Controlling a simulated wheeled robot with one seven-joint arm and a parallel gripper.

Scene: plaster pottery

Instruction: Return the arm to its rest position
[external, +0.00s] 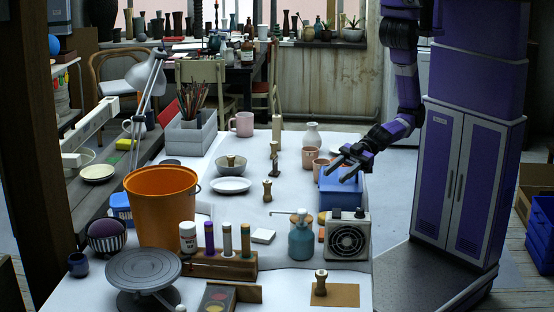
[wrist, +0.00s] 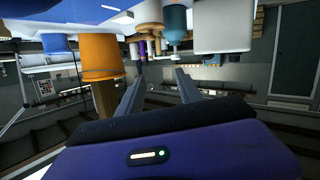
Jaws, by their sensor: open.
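My purple arm (external: 408,95) comes down from the column at the right and bends toward the table. My gripper (external: 338,170) is open, with its dark fingers pointing left, over or in front of the blue bin (external: 342,197) at the table's right edge. I cannot tell its exact height above the bin. In the wrist view, which looks upside down, the two fingers of my gripper (wrist: 157,76) are spread apart with nothing between them.
The white table (external: 215,215) carries an orange bucket (external: 162,208), a teal bottle (external: 301,240), a fan heater (external: 347,240) and a white plate (external: 231,185). Pinkish cups (external: 312,159) and a white vase (external: 312,136) stand near the gripper. Floor right of the table is partly clear.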

